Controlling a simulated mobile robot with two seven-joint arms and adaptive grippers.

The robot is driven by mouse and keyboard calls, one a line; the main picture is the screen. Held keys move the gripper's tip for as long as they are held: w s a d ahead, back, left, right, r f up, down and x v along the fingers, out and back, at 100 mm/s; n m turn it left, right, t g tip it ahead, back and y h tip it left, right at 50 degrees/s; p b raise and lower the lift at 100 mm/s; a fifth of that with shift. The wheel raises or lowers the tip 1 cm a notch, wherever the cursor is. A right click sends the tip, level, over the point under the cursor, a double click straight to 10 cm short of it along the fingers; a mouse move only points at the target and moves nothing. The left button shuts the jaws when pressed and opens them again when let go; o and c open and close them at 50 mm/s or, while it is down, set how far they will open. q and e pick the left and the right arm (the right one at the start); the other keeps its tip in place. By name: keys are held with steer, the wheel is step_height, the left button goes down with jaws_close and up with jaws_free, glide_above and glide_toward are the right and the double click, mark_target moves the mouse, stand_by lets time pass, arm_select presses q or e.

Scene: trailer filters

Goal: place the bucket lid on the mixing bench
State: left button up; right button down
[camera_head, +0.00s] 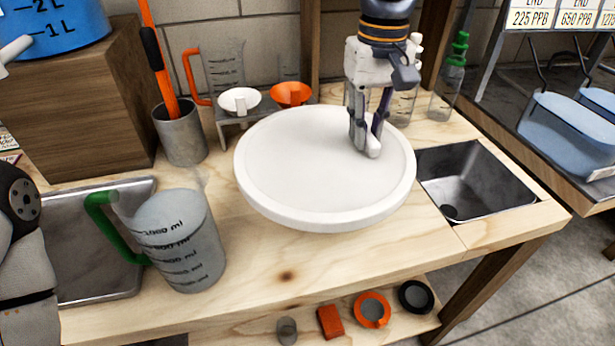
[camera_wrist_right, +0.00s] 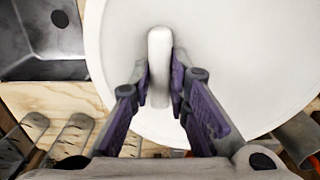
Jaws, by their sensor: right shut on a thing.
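The bucket lid (camera_head: 300,165) is a large white disc over the middle of the mixing bench (camera_head: 290,275). My right gripper (camera_head: 366,148) is at the right part of the lid, pointing down. It is shut on the lid's raised white handle, which shows between the fingers in the right wrist view (camera_wrist_right: 160,65). The lid looks level and close to the bench top; I cannot tell whether it touches the wood. My left arm shows at the left edge, but its gripper fingers are out of view.
A measuring jug (camera_head: 180,240) with a green handle stands left of the lid, near a metal tray (camera_head: 100,215). A metal cup (camera_head: 181,132) and a funnel rack (camera_head: 262,108) are behind. A sink (camera_head: 476,182) is at the right. A bottle (camera_head: 448,85) stands at the back right.

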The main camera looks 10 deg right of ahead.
steer(key=f, duration=0.8)
steer(key=shift+s+f, duration=0.2)
steer(key=shift+s, duration=0.15)
steer(key=shift+f, duration=0.1)
steer(key=c, duration=1.5)
jaws_free()
steer(key=shift+c, duration=0.2)
step_height(320, 180, up, 12)
steer(key=shift+r, duration=0.1)
